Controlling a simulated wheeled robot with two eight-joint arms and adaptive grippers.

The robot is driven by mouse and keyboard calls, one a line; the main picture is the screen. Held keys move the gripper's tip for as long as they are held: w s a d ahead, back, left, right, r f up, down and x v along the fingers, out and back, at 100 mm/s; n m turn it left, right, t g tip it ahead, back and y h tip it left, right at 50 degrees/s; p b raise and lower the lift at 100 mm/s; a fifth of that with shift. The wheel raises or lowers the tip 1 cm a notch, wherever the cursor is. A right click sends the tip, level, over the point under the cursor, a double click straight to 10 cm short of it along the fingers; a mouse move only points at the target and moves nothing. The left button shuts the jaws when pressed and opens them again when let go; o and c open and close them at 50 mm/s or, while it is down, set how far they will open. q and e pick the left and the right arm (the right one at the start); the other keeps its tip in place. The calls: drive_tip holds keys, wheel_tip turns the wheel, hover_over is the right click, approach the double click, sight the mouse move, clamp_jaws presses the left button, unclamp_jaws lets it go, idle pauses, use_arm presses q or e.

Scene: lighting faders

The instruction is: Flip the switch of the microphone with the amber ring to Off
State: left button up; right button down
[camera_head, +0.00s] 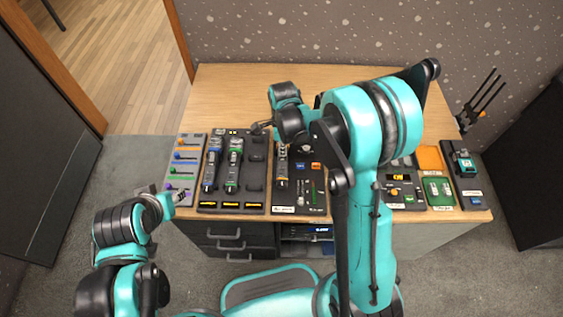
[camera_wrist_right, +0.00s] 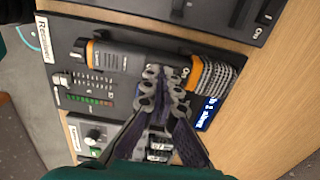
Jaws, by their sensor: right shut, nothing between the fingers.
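The microphone with the amber ring (camera_head: 282,170) lies on a dark panel (camera_head: 312,200) with small sliders. In the right wrist view the microphone (camera_wrist_right: 118,60) has a grey mesh head and an amber ring (camera_wrist_right: 195,72); white lettering shows beside the ring. My right gripper (camera_wrist_right: 165,78) is shut and empty, its fingertips over the microphone's body near the ring. They hide part of the body, and I cannot make out the switch's position or any contact. In the head view my right gripper (camera_head: 260,127) is near the microphone's head end. My left gripper (camera_head: 160,198) is at the desk's front left, its fingers unclear.
A blue-ringed microphone (camera_head: 212,165) and a green-ringed one (camera_head: 233,168) lie in a rack to the left. A grey panel with coloured sliders (camera_head: 184,165) is at the far left. Other control boxes (camera_head: 436,190) are at the right. The back of the wooden desk (camera_head: 235,90) is clear.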

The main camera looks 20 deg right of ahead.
drive_tip(key=shift+r+p, duration=2.4)
drive_tip(key=shift+r, duration=1.1)
drive_tip(key=s+d+r+n+t+b, duration=0.1)
drive_tip(key=s+r+n+t, duration=0.2)
drive_tip(key=s+r+n, duration=0.3)
drive_tip(key=s+d+r+n+t, duration=0.1)
drive_tip(key=s+r+n+t, duration=0.3)
drive_tip(key=s+n, duration=0.7)
drive_tip(key=shift+d+r+n+b, duration=0.4)
drive_tip(key=shift+r+n, duration=0.75)
drive_tip(key=shift+n, duration=0.95)
